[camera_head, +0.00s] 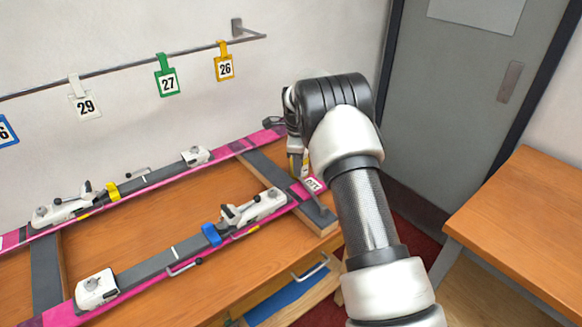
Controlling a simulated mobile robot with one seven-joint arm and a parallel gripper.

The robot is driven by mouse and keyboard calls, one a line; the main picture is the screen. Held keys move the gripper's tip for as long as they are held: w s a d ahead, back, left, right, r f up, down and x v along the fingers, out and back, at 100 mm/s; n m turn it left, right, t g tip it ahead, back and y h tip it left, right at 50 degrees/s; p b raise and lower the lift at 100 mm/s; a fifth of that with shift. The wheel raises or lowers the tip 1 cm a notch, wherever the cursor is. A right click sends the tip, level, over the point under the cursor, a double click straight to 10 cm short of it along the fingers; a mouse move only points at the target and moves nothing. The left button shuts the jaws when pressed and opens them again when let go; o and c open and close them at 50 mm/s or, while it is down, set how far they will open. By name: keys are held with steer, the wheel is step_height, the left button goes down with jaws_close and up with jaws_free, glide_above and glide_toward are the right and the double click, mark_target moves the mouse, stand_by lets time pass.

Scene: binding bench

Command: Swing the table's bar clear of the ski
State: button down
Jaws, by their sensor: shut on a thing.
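Two pink skis with white bindings lie on the wooden table (205,283); the front ski (135,280) ends near my gripper in a white-labelled pink part. The rear ski (228,152) lies against the wall side. A thin grey bar (319,211) slants from the front ski's end onto the table's dark right crosspiece. My gripper (297,172) points down at the bar's upper end, beside the front ski, and appears shut on it. My wrist hides much of this contact, and the bar's far end is unclear.
Numbered tags hang from a wall rail (130,65). A grey door (465,110) stands behind my arm. Another wooden table (525,225) is at the right, with a floor gap between. A drawer handle (310,269) sticks out below the table's front edge.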

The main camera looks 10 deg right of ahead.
steer(key=d+m, duration=0.3)
steer(key=d, duration=0.2)
steer(key=d+m+h, duration=0.1)
steer(key=d+m, duration=0.3)
steer(key=d, duration=0.1)
steer(key=shift+d+g, duration=0.4)
steer(key=s+d+m+g, duration=0.1)
steer(key=s+d+m, duration=0.6)
steer(key=d+m, duration=0.1)
steer(key=shift+s+d+m+g+h, duration=0.3)
steer(key=shift+s+d+m, duration=0.1)
steer(key=shift+d, duration=0.2)
steer(key=c, duration=1.4)
jaws_free()
steer(key=shift+s, duration=0.15)
steer(key=shift+c, duration=0.2)
steer(key=shift+r, duration=0.1)
